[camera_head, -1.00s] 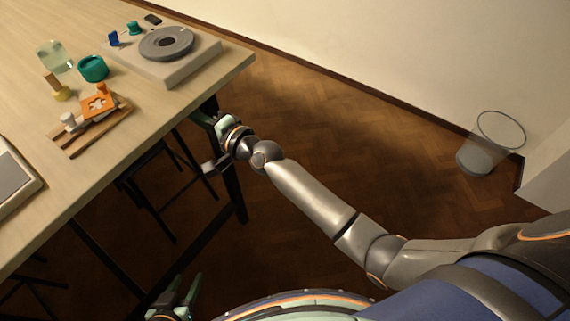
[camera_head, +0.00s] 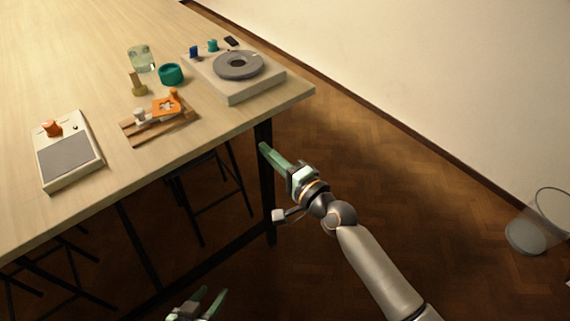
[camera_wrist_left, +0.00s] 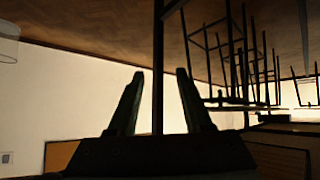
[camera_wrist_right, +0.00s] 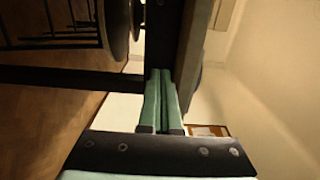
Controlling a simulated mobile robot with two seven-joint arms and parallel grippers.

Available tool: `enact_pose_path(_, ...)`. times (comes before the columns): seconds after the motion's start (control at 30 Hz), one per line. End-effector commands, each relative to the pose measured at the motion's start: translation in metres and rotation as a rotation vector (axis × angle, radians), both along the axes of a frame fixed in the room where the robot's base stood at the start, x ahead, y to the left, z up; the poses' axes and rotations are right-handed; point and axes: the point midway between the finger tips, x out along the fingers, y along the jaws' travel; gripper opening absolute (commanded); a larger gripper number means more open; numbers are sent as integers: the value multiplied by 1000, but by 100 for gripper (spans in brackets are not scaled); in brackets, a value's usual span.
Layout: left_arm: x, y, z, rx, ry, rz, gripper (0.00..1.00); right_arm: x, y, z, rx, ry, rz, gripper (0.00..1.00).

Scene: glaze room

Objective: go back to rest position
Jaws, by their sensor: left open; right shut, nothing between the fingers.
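My right gripper (camera_head: 270,153) is beside the table's near right corner, just below the level of the tabletop. Its green fingers are shut with nothing between them, as the right wrist view (camera_wrist_right: 160,98) also shows. My left gripper (camera_head: 208,301) is low at the bottom edge of the head view, in front of the table. Its fingers are apart and empty, and the left wrist view (camera_wrist_left: 158,90) shows the open gap with a dark upright post behind it.
Dark stools (camera_head: 215,200) stand underneath. A wire bin (camera_head: 530,230) stands right. Floor between is clear.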

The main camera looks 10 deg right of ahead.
Motion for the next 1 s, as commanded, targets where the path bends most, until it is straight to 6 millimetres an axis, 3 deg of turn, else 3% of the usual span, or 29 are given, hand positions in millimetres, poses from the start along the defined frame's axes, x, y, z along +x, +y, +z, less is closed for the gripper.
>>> enact_pose_path(0.2,0,4,0,5,1,6,50,-29,-20,-1,-3,2,0,0)
enact_pose_path(0.57,-2,4,6,5,7,6,50,-45,-30,-6,-59,-2,-9,0)
enact_pose_path(0.67,-3,4,21,7,7,7,50,-64,-41,-23,-235,-13,-24,0)
enact_pose_path(0.77,-4,7,40,11,4,13,50,-97,-61,-50,-519,-28,-23,0)
enact_pose_path(1.0,-13,20,71,22,4,36,50,-196,-121,-108,-1211,-35,133,0)
